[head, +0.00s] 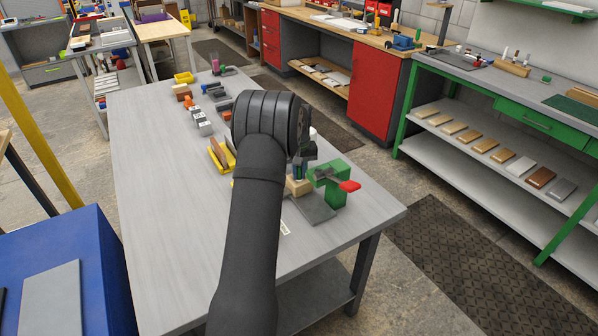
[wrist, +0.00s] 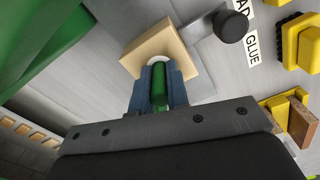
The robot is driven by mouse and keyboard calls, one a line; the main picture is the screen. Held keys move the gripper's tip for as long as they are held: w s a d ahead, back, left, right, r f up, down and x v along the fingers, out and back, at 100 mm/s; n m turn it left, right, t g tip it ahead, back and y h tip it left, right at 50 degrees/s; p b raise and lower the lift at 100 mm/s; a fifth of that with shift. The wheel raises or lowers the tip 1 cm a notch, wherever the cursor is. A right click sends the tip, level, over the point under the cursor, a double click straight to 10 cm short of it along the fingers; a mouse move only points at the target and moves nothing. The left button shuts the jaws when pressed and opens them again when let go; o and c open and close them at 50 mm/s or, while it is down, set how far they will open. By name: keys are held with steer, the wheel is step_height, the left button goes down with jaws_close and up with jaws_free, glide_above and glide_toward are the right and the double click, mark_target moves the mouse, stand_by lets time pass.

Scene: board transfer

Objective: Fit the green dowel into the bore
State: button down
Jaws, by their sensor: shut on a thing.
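The green dowel (wrist: 159,88) stands between the blue fingers of my gripper (wrist: 155,78), which is shut on it. Its far end points at a pale wooden block (wrist: 178,35) with a white ring (wrist: 159,59) around the bore. The fingertips are at or just above the ring; I cannot tell how deep the dowel's end sits. In the head view, my gripper (head: 304,170) is over the wooden block (head: 297,187) at the table's right side, and my arm hides part of it. The dowel is not clear there.
A green fixture (head: 331,172) with a red handle (head: 349,186) stands right beside the block. A grey plate (head: 313,207) lies in front. Yellow holders (head: 227,156) and several small parts line the table behind my arm. The table's left half (head: 150,170) is clear.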

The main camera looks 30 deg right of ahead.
steer(key=shift+r, duration=0.55)
steer(key=shift+f, duration=0.65)
stand_by(1.0)
steer(key=c, duration=1.3)
jaws_free()
step_height(320, 180, up, 18)
steer(key=shift+f, duration=0.15)
steer(key=shift+f, duration=0.1)
step_height(320, 180, down, 18)
steer(key=shift+r, duration=0.45)
